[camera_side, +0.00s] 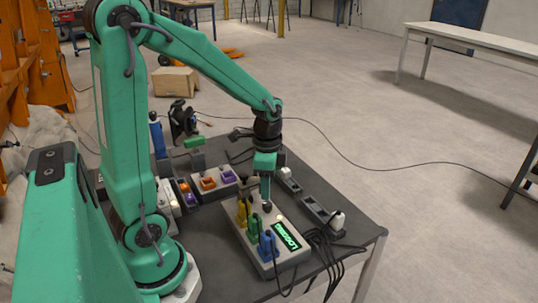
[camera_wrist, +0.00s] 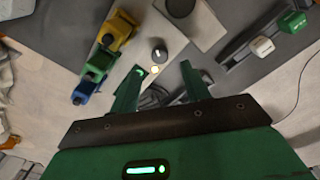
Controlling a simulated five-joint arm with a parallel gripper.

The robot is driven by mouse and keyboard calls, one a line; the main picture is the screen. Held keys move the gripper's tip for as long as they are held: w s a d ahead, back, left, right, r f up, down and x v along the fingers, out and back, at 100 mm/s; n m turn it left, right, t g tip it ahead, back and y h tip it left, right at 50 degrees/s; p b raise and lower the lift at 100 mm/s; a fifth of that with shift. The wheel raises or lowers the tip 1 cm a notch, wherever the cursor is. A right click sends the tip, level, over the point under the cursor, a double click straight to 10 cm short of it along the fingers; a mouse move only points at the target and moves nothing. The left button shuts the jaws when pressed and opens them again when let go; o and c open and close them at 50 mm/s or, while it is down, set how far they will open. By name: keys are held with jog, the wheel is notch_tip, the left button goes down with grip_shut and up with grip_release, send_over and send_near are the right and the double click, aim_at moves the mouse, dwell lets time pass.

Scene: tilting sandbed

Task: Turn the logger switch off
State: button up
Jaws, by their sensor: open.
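The logger is a grey box (camera_side: 262,262) on the dark table in the side view, and its grey top (camera_wrist: 172,38) shows in the wrist view. Yellow, green and blue plugs (camera_side: 266,244) stand along its left side. Its display (camera_side: 286,236) glows green with letters I cannot read surely. A dark round switch knob (camera_wrist: 160,52) with a pale mark sits on the top, beside a lit yellowish lamp (camera_wrist: 154,70). My gripper (camera_wrist: 160,78) is open above the box, its fingers on either side of the lamp and just short of the knob. Contact cannot be told.
A power strip (camera_side: 312,208) with pale plugs lies right of the logger. Black cables (camera_side: 328,242) bunch at the table's right front edge. The yellow plug (camera_wrist: 117,30) rises left of the knob.

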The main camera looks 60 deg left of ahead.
aim_at(267, 203)
jog(key=shift+f, duration=2.9)
jog(key=c, duration=1)
